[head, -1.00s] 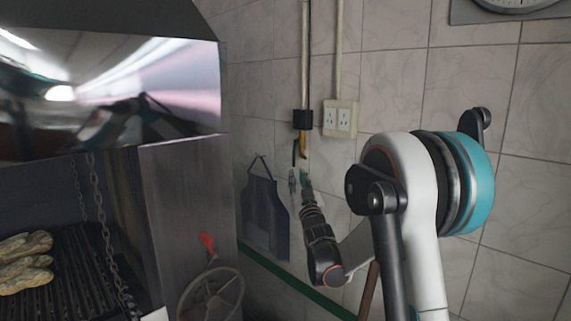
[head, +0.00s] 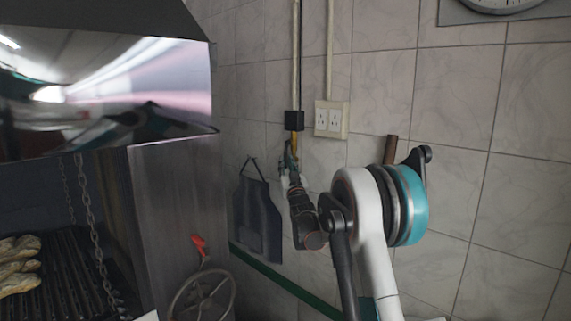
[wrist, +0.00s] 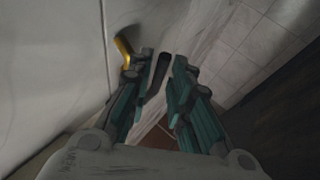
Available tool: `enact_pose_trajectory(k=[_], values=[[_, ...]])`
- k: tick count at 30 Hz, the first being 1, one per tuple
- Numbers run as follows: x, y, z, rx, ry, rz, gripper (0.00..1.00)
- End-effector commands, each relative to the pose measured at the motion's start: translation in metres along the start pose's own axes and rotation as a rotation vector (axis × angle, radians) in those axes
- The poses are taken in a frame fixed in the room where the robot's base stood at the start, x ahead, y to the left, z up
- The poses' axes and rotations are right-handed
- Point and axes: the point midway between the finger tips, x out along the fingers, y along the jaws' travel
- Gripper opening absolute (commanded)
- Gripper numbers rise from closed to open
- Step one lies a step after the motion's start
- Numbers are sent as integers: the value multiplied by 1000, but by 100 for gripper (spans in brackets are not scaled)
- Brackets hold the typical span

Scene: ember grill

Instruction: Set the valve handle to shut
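The valve is on the tiled wall, on a yellow pipe piece (head: 294,138) below a black box. Its black valve handle (wrist: 159,72) shows in the wrist view between my two fingers, slanting, with the yellow pipe piece (wrist: 123,48) to its upper left. My gripper (head: 289,160) is up at the valve in the head view and covers most of the handle there. In the wrist view my gripper (wrist: 162,66) is open around the handle. A gap shows on the right finger's side; contact on the left side I cannot tell.
A wall socket (head: 331,119) is just right of the valve. A dark apron (head: 257,215) hangs below left. The grill's steel side, a handwheel (head: 203,297) with a red grip, and a hanging chain (head: 92,230) are at left. A green rail (head: 270,272) runs low along the wall.

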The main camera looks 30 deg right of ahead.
Motion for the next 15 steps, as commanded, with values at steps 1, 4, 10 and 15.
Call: enact_pose_trajectory(k=[1,4,10,15], values=[[7,0,1,0,0,0,19],[16,0,0,0,0,0,19],[23,0,0,0,0,0,19],[23,0,0,0,0,0,19]])
